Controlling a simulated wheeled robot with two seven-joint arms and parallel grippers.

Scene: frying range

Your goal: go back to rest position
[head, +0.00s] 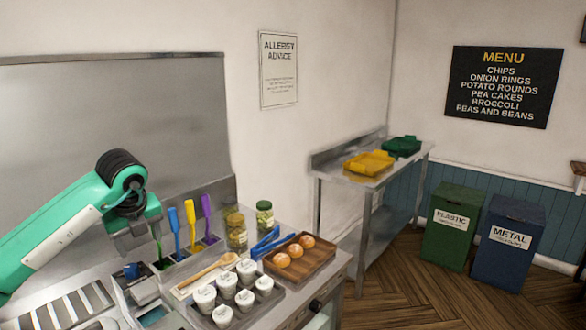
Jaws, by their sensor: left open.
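My left arm (62,228) reaches in from the left, and its gripper (138,242) points down over the near counter. The gripper is open, beside a thin green utensil (157,240) at the left end of a row of holders. Whether the utensil stands between the fingers or just behind them I cannot tell. The blue (174,228), yellow (190,220) and purple (206,215) utensils stand upright to its right. My right gripper is not in view.
Several white tubs (224,291), a wooden spoon (209,269), blue tongs (265,243) and a wooden tray (303,266) of round orange items crowd the counter. A steel side table (352,186) holds yellow and green trays. Plastic (452,225) and metal (508,240) bins stand right; floor (400,290) is clear.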

